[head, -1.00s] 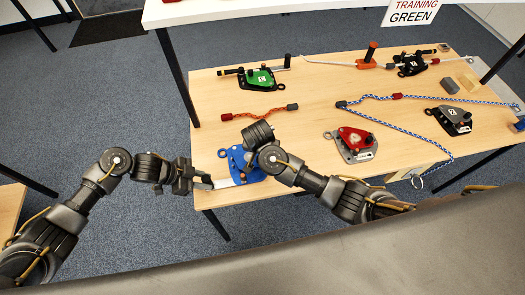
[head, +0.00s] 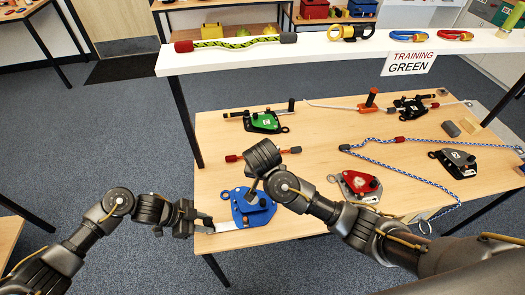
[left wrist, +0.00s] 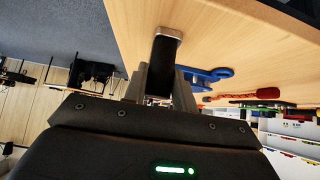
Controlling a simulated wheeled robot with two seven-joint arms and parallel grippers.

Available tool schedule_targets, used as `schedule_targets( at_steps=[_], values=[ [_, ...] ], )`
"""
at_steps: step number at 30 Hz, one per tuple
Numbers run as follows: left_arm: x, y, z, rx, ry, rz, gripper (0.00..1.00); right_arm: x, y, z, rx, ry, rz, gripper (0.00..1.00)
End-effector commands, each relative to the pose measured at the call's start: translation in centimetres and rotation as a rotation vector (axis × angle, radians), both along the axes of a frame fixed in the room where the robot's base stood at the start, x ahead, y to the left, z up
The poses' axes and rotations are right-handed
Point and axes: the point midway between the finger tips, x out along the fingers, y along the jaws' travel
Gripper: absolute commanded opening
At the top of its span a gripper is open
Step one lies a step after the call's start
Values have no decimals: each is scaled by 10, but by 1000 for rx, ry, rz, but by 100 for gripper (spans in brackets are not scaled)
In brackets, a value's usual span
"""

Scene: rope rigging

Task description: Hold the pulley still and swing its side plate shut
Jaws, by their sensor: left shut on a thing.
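The blue pulley (head: 258,217) lies near the front left edge of the wooden table in the head view. In the left wrist view a dark bar with a silver end (left wrist: 166,34) sits at the gripper, and part of the blue pulley (left wrist: 212,76) shows beyond. My right gripper (head: 256,188) points down at the pulley from above; its fingers are mostly hidden by its wrist, and I cannot tell whether they touch. How far the side plate is open is unclear.
A red pulley (head: 357,186) lies to the right, a green one (head: 264,121) behind. A short orange rope (head: 240,157) lies just behind the blue pulley. A blue-white rope (head: 420,160) crosses the right side. A white shelf (head: 300,55) spans the back.

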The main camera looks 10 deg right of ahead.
Motion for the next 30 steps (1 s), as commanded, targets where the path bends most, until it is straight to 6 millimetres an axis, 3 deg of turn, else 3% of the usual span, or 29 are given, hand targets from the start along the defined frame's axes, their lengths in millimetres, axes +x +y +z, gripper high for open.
schedule_targets(
  at_steps=[2, 3, 8, 17, 30],
  values=[
    [0, 0, 0, 0, 1, -1, 9, 0, 0, 0, 0, 0, 0, 0],
    [0, 0, 0, 0, 1, -1, 31, 0, 0, 0, 0, 0, 0, 0],
    [0, 0, 0, 0, 1, -1, 52, 0, 0, 0, 0, 0, 0, 0],
    [0, 1, 1, 0, 0, 0, 52, 0, 0, 1, 0, 0, 0, 0],
    [0, 19, 22, 1, 0, 0, 52, 0, 0, 22, 0, 0, 0, 0]
  ],
)
